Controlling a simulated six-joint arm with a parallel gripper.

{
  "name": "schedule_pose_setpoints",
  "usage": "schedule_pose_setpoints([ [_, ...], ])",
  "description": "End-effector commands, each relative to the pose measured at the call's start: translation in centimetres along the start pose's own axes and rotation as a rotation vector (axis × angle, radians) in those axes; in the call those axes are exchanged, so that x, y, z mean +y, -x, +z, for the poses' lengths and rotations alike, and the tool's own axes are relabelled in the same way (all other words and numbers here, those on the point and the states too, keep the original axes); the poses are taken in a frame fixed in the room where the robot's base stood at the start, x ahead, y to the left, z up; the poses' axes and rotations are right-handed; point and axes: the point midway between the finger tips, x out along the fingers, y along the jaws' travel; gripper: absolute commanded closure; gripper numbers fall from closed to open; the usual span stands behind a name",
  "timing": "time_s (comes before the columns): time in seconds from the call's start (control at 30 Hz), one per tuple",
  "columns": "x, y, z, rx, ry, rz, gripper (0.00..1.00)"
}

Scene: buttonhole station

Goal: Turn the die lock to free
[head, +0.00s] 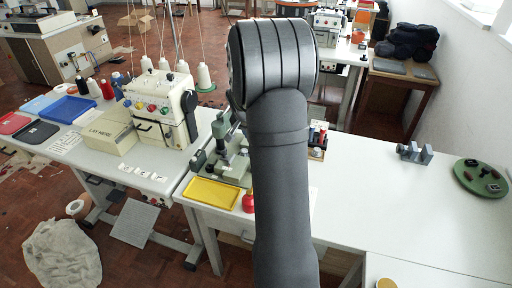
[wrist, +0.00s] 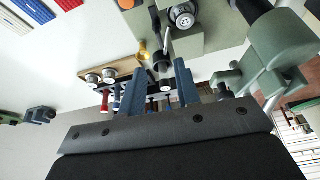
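The green press (head: 236,150) stands on the white bench in the head view, partly hidden by my arm. In the wrist view its green body (wrist: 215,35) fills the top, with a round silver-and-black fitting (wrist: 182,16) and a thin lever beside it. A small brass-coloured piece (wrist: 143,50) and a black cylinder (wrist: 161,63) lie just beyond my fingers. I cannot tell which part is the die lock, nor its setting. My gripper (wrist: 158,92) has two blue fingers standing apart, with nothing seen held between them. It is hidden in the head view.
A rack with silver-topped cylinders (wrist: 100,76) is close to the left finger. A yellow tray (head: 211,193) and a red round item (head: 248,203) sit at the bench front. A grey clamp-like block (head: 415,153) and a green disc (head: 482,178) are right. The bench between is clear.

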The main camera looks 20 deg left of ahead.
Motion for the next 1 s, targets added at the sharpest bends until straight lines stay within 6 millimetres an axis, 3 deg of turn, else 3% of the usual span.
schedule_pose_setpoints([
  [0.2,0.0,-4.7,0.1,-0.004,0.000,0.002,0.70],
  [0.43,0.0,-8.2,0.0,-0.002,-0.001,0.001,0.70],
  [0.63,0.0,-9.5,0.0,-0.002,-0.001,0.001,0.70],
  [0.93,0.0,-9.6,0.0,-0.001,-0.001,0.000,0.70],
  [1.0,0.0,-9.6,0.0,-0.001,-0.001,0.000,0.82],
])
